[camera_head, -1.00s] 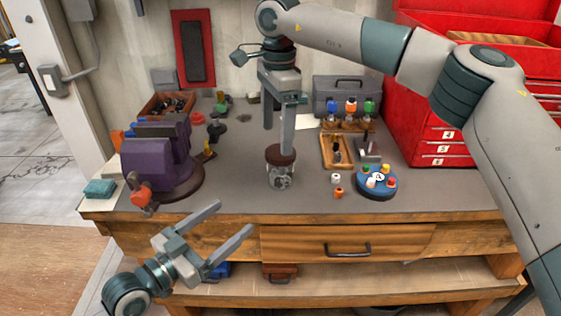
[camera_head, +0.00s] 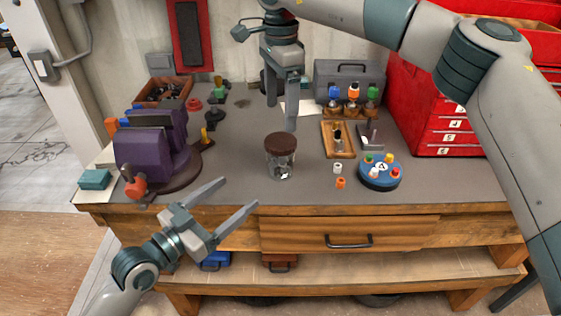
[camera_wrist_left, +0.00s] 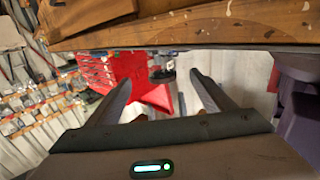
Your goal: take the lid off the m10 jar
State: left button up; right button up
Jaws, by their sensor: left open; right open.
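The m10 jar (camera_head: 281,166) is a clear glass jar standing upright on the grey workbench. Its contents are too small to make out. A dark brown lid (camera_head: 281,142) sits on top of it. My right gripper (camera_head: 281,112) is open and empty, with its fingers pointing down just above and behind the lid, apart from it. My left gripper (camera_head: 240,201) is open and empty in front of the bench edge, left of and lower than the jar. Its fingers also show in the left wrist view (camera_wrist_left: 163,85).
A purple vise (camera_head: 150,155) stands on the left. A blue round tray (camera_head: 380,177) with coloured pegs and a wooden tray (camera_head: 338,140) stand right of the jar. A grey toolbox (camera_head: 348,82) and red cabinet (camera_head: 412,115) are behind.

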aim_at(271, 166)
pick_arm(q)
jog(key=x, duration=1.6)
jog(key=shift+c, duration=0.3)
